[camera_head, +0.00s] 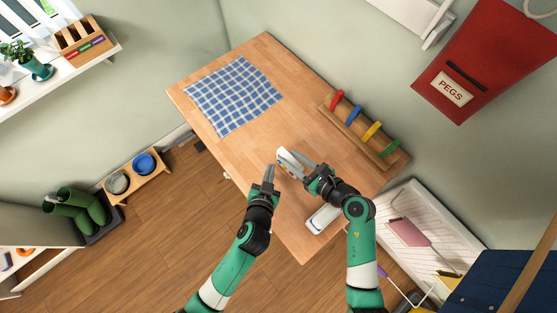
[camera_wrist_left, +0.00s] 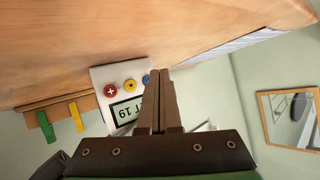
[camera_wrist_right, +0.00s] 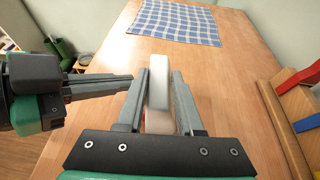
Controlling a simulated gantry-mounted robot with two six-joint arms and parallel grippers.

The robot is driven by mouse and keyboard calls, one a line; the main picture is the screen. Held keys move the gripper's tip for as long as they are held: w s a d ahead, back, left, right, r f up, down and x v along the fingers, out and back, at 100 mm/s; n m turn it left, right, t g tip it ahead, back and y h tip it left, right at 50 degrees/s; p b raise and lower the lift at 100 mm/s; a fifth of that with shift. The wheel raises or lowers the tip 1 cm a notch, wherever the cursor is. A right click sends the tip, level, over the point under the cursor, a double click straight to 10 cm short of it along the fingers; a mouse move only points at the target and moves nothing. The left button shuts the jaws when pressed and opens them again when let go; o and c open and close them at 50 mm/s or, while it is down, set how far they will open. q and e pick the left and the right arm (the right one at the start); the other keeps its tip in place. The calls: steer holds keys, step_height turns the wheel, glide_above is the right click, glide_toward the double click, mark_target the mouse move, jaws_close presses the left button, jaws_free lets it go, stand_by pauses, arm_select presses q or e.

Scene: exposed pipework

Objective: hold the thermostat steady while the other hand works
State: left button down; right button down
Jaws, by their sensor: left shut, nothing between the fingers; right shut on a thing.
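The thermostat is a white box (camera_head: 284,154), held above the wooden table. In the left wrist view its face (camera_wrist_left: 99,76) shows red, yellow and blue round buttons and a display, partly hidden by my left fingers, with "T 19" legible. In the right wrist view it shows edge-on (camera_wrist_right: 159,72) between the fingers of my right gripper (camera_head: 304,168), which is shut on it. My left gripper (camera_head: 269,169) is shut and empty, its fingertips close to the button face beside the blue button. I cannot tell whether they touch it.
A blue checked cloth (camera_head: 234,95) lies at the table's far end. A white object (camera_head: 322,218) lies near the front edge. The table middle (camera_head: 296,103) is clear.

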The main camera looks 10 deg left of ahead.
arm_select(q)
steer(key=shift+w+d, duration=0.1)
stand_by(0.5)
steer(key=shift+w+d, duration=0.15)
steer(key=shift+w, duration=0.05)
steer(key=shift+w+d, duration=0.25)
stand_by(0.7)
steer(key=shift+s+a, duration=0.5)
steer(key=shift+s, duration=0.1)
stand_by(0.3)
steer(key=shift+s+a, duration=1.6)
steer(key=shift+s, duration=0.3)
stand_by(1.1)
